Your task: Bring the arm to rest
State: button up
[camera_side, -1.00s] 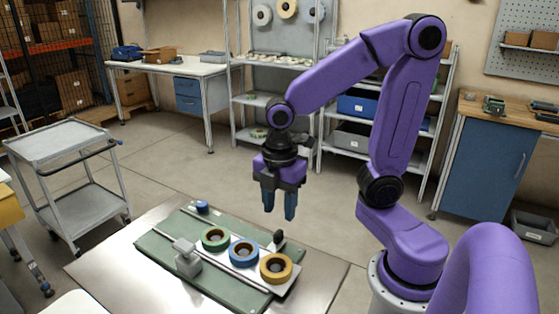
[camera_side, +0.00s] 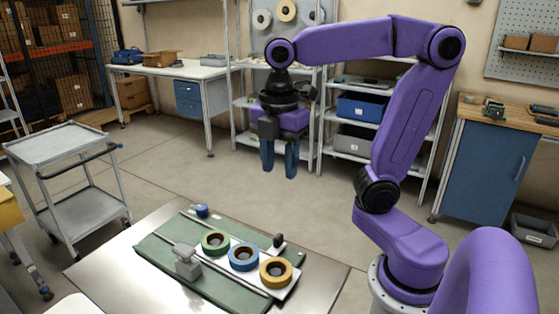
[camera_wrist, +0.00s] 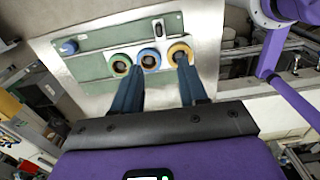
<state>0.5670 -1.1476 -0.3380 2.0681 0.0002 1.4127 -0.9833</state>
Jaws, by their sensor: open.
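My gripper (camera_side: 279,172) is open and empty, high above the table, with its two blue fingers pointing down. Its fingers also show in the wrist view (camera_wrist: 160,80). Below it, a green tape reel (camera_side: 215,242), a blue tape reel (camera_side: 243,257) and a yellow tape reel (camera_side: 276,272) lie in a row on a pale strip on the green board (camera_side: 165,247). In the wrist view the green reel (camera_wrist: 120,65), the blue reel (camera_wrist: 149,58) and the yellow reel (camera_wrist: 180,53) lie beyond the fingers.
The board lies on a metal table (camera_side: 110,262). A grey block (camera_side: 187,264), a blue knob (camera_side: 202,210) and a dark knob (camera_side: 278,240) stand on the board. A grey cart (camera_side: 70,160) is at the left. Shelves (camera_side: 350,150) stand behind. The air around my gripper looks clear.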

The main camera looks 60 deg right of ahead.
jog(key=s+a+f+m, duration=0.1)
jog(key=s+f+m, duration=0.4)
jog(key=s+f, duration=0.6)
jog(key=shift+s+a+f, duration=0.25)
jog(key=shift+a+f, duration=0.05)
jog(key=shift+f, duration=0.1)
dwell(1.3)
